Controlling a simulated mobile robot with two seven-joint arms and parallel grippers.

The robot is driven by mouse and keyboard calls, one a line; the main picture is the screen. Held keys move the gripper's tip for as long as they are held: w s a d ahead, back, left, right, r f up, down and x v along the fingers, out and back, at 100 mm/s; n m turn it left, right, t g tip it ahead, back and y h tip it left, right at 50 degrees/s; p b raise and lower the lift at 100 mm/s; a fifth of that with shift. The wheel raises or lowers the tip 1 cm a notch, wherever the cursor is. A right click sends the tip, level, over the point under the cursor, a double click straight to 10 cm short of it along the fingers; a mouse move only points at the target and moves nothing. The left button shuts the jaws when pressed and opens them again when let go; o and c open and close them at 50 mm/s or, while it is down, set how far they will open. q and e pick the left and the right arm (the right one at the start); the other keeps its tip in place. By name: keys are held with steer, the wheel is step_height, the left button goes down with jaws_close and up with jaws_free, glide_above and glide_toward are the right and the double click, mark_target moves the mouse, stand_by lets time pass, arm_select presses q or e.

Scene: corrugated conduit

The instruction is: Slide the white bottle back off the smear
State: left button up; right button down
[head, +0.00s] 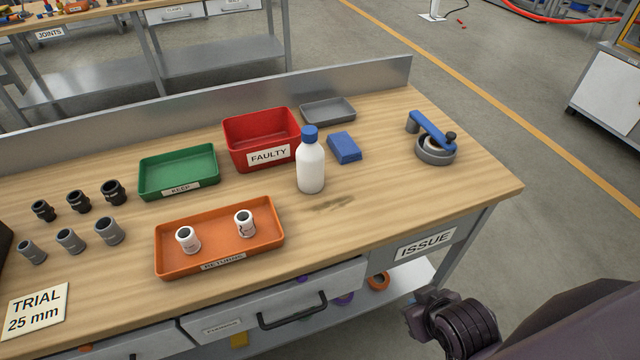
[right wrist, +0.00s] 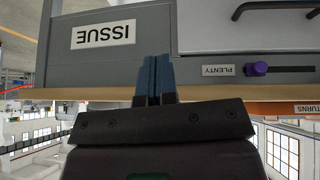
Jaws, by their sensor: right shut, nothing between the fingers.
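The white bottle (head: 311,171) with a blue cap stands upright on the wooden bench, in front of the red FAULTY bin. A dark smear (head: 330,203) lies on the wood just in front and to the right of its base. Most of the smear is uncovered; I cannot tell whether the bottle's base covers any of it. In the head view my right arm is at the lower right, away from the bottle. My left gripper is out of view.
The red bin (head: 261,139), green KEEP tray (head: 178,171) and grey tray (head: 328,111) stand behind. A blue block (head: 344,148) sits right of the bottle. The orange RETURNS tray (head: 219,257) holds two white fittings. Bare wood lies right of the smear, before a blue-handled tool (head: 434,140).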

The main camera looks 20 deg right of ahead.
steer(key=w+a+r+n+t+y, duration=0.1)
steer(key=w+a+r+n+t, duration=0.1)
steer(key=w+n, duration=0.3)
steer(key=w+a+r+n+t, duration=0.3)
steer(key=w+a+n+t, duration=0.2)
steer(key=w+n, duration=0.1)
steer(key=w+a+r+n+t+y+b, duration=0.1)
steer(key=w+a+r+n+t, duration=0.2)
steer(key=n, duration=0.4)
steer(key=shift+w+a+r+t+y, duration=0.2)
steer(key=shift+w+t, duration=0.1)
steer(key=shift+w, duration=0.3)
steer(key=shift+w+a+r+t+y, duration=0.1)
steer(key=shift+w+a+t, duration=0.15)
steer(key=shift+w, duration=0.35)
steer(key=shift+w+a+r+n+y, duration=0.15)
steer(key=shift+w+a+n+y, duration=0.1)
steer(key=shift+a+n+y, duration=0.2)
glide_toward(312, 175)
steer(key=w+a, duration=0.3)
steer(key=w, duration=0.1)
steer(key=shift+a, duration=0.3)
steer(key=shift+w+d, duration=0.95)
steer(key=shift+w, duration=0.2)
steer(key=shift+w+d, duration=0.25)
steer(key=shift+w, duration=0.15)
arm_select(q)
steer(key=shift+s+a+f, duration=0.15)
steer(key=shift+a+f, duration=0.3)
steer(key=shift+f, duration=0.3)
